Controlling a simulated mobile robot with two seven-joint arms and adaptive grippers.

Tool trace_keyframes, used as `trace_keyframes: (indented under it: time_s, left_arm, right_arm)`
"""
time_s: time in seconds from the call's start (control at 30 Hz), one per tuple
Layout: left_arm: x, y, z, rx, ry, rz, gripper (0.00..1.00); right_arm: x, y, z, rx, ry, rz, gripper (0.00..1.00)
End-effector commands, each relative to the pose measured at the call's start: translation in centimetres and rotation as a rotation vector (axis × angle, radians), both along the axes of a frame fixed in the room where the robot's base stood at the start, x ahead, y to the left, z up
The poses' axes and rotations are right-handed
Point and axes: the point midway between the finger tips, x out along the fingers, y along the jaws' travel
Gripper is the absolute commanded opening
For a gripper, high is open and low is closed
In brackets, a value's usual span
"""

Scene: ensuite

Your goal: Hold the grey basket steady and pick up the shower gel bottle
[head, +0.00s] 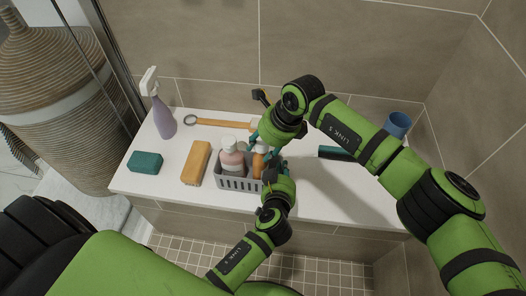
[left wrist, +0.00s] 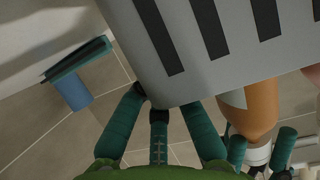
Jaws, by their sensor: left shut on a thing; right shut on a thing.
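The grey basket (head: 228,184) with slotted sides stands on the white ledge; its wall fills the top of the left wrist view (left wrist: 200,70). My left gripper (head: 274,172) is shut on the basket's right end; its fingers also show in the left wrist view (left wrist: 163,104). An orange bottle (head: 258,163), apparently the shower gel, is at the basket's right side and partly hidden by my grippers. My right gripper (head: 262,143) is above, shut on the orange bottle's top. The bottle also shows in the left wrist view (left wrist: 263,106). A pink bottle (head: 232,160) stands in the basket.
An orange block (head: 196,163), a teal block (head: 145,162) and a purple spray bottle (head: 163,118) are on the left. A wooden-handled item (head: 220,123) lies behind. The front-right ledge is clear; tiled walls stand behind.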

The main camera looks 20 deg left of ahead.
Motion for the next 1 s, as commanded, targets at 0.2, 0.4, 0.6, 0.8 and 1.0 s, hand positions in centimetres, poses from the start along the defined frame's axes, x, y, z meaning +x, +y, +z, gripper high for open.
trace_keyframes:
  time_s: [0.2,0.4,0.6,0.8,1.0]
  left_arm:
    - [0.0,0.0,-0.1,0.000,0.002,0.001,0.00]
    - [0.0,0.0,-0.1,0.000,0.003,0.001,0.00]
    - [0.0,0.0,-0.1,0.000,0.003,0.001,0.00]
    - [0.0,0.0,-0.1,0.000,0.003,0.001,0.00]
    - [0.0,0.0,-0.1,0.000,0.002,0.001,0.36]
  right_arm:
    - [0.2,0.1,4.9,0.007,-0.010,0.002,0.00]
    - [0.2,0.1,7.9,0.006,-0.008,0.001,0.00]
    - [0.1,0.1,8.9,0.006,-0.006,0.000,0.00]
    - [0.1,0.1,8.9,0.006,-0.006,0.000,0.00]
    - [0.1,0.1,8.9,0.006,-0.006,0.000,0.00]
